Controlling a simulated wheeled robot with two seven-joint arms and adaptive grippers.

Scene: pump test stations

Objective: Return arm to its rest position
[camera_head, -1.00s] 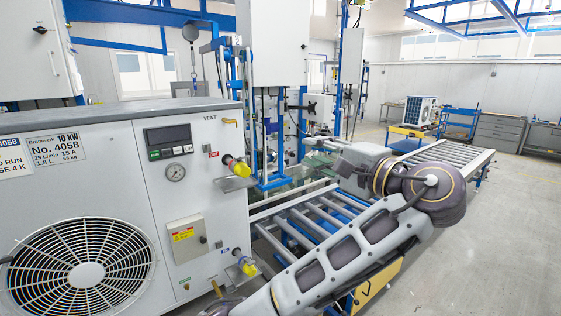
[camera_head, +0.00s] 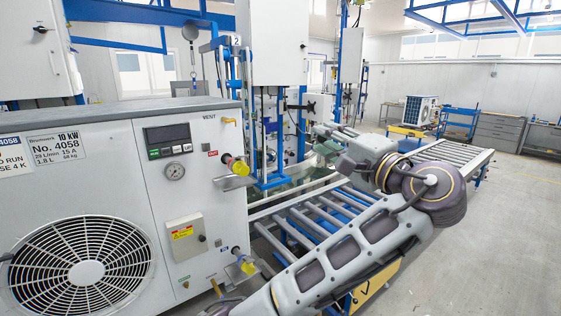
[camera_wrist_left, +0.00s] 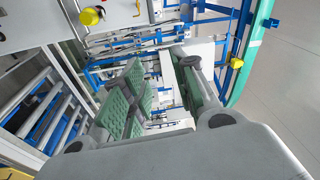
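My left arm (camera_head: 345,255) rises from the bottom of the head view to its bent elbow at the right. Its forearm turns back up and left from there. My left gripper (camera_head: 322,131) is small at the forearm's far end, above the roller conveyor's left side. In the left wrist view the left gripper (camera_wrist_left: 163,78) shows two green-padded fingers spread apart, with nothing held between them. My right arm and right gripper are not in view.
A grey pump unit (camera_head: 110,118) with a fan grille and yellow-capped ports fills the left. A roller conveyor (camera_head: 300,222) runs beneath my arm. Blue-framed test stations (camera_head: 271,150) stand behind it. Open floor (camera_head: 480,240) lies at the right.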

